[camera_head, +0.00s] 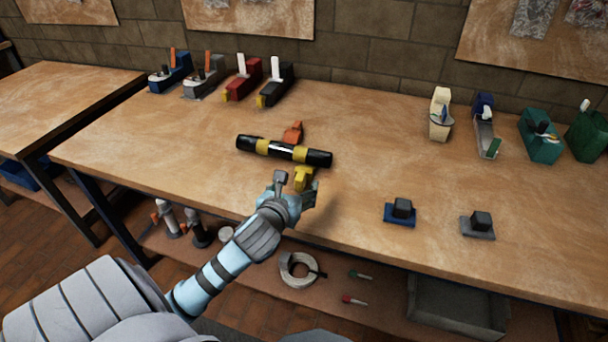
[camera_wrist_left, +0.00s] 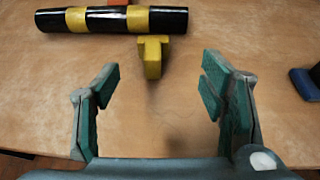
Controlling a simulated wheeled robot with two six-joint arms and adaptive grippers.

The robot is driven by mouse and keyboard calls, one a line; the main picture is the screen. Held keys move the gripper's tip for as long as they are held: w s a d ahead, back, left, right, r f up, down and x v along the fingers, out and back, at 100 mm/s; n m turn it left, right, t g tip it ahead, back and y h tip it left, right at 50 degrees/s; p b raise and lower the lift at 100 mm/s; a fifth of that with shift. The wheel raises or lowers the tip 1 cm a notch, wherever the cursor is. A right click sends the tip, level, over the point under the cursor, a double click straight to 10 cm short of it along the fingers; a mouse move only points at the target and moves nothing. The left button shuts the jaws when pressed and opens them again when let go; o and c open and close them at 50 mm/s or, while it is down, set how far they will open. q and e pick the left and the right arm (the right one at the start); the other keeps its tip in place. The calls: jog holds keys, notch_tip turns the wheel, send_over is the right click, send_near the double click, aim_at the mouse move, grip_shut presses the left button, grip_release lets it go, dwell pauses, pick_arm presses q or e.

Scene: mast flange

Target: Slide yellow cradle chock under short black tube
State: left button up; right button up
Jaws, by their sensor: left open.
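The short black tube (camera_head: 284,150) with yellow bands lies across the middle of the workbench. It also shows at the top of the left wrist view (camera_wrist_left: 112,19). The yellow cradle chock (camera_head: 303,178) stands on the bench just in front of the tube, right of its middle. In the left wrist view the chock (camera_wrist_left: 152,58) is close to the tube's front side; I cannot tell whether they touch. My left gripper (camera_head: 297,184) is open with nothing between its fingers. In its wrist view the chock is ahead of the fingers (camera_wrist_left: 160,80), between their lines. My right gripper is not seen.
An orange chock (camera_head: 293,132) is behind the tube. Blue (camera_head: 400,214) and grey (camera_head: 478,226) blocks with dark tops stand to the right. Several coloured tools and holders line the bench's back.

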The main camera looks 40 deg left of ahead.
aim_at(301, 173)
pick_arm(q)
jog(key=x, duration=0.1)
jog(key=b+x, duration=0.1)
jog(key=x, duration=0.1)
jog(key=a+b+x, duration=0.1)
jog(key=shift+a+f, duration=0.15)
jog(key=shift+f, duration=0.15)
jog(key=b+x, duration=0.2)
jog(key=x, duration=0.5)
jog(key=shift+w, duration=0.3)
jog(key=shift+w+a, duration=0.15)
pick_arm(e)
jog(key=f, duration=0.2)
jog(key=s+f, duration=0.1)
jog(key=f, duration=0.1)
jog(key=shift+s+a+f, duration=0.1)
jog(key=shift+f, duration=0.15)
pick_arm(q)
jog(key=shift+c, duration=0.2)
jog(key=c, duration=1.3)
jog(key=shift+o, duration=0.2)
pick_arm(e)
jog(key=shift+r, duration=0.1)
pick_arm(q)
jog(key=shift+w+r, duration=0.1)
jog(key=shift+w, duration=0.05)
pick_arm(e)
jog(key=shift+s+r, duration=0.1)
